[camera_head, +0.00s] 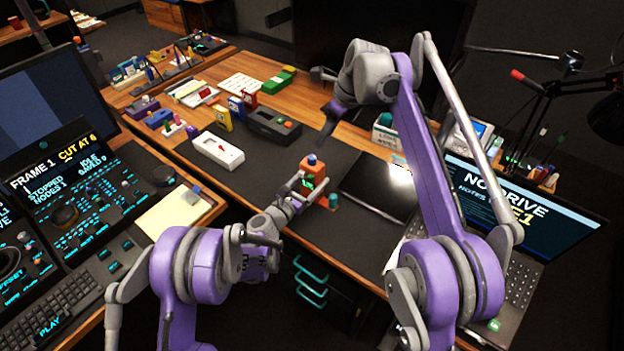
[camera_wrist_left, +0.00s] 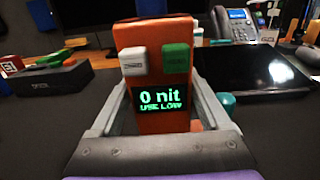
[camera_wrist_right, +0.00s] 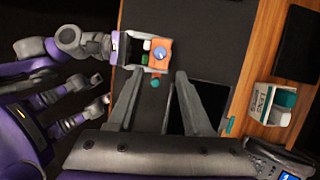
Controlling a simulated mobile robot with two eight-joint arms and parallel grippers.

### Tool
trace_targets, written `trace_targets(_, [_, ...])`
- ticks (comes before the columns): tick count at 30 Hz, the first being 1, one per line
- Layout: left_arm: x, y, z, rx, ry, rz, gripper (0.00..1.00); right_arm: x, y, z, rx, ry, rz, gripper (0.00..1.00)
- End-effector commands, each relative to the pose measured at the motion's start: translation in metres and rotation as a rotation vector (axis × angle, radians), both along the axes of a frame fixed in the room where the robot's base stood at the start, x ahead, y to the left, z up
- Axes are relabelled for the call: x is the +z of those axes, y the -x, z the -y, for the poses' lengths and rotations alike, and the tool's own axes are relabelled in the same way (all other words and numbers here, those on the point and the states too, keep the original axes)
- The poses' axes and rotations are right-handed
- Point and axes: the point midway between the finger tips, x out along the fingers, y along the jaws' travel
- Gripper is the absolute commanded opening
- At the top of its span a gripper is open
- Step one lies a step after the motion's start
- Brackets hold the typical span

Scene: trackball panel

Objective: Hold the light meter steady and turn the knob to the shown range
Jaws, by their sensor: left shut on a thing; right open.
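The light meter is an orange box (camera_head: 309,168), upright above the dark desk mat. In the left wrist view the meter (camera_wrist_left: 152,38) has a white button, a green button and a screen (camera_wrist_left: 160,100) reading "0 nit USE LOW". My left gripper (camera_head: 306,188) is shut on the meter, one finger on each side. In the right wrist view a round blue knob (camera_wrist_right: 159,53) shows on the meter's top; its pointer setting is too small to read. My right gripper (camera_head: 325,128) is open and empty, above and apart from the meter. Its fingers (camera_wrist_right: 160,73) point toward it.
A black tablet-like panel (camera_head: 376,189) lies right of the meter. A small teal-and-orange object (camera_head: 333,201) stands close by it. A white box (camera_head: 217,150) and a dark box (camera_head: 273,126) lie to the left and behind. A lens wipes box (camera_wrist_right: 276,105) is on the right.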

Motion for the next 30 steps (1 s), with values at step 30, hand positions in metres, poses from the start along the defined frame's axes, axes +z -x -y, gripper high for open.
trace_targets(30, [0.0, 0.0, 0.0, 0.0, 0.0, 0.0, 0.12, -0.093, -0.022, -0.021, 0.065, -1.097, 0.334, 0.6])
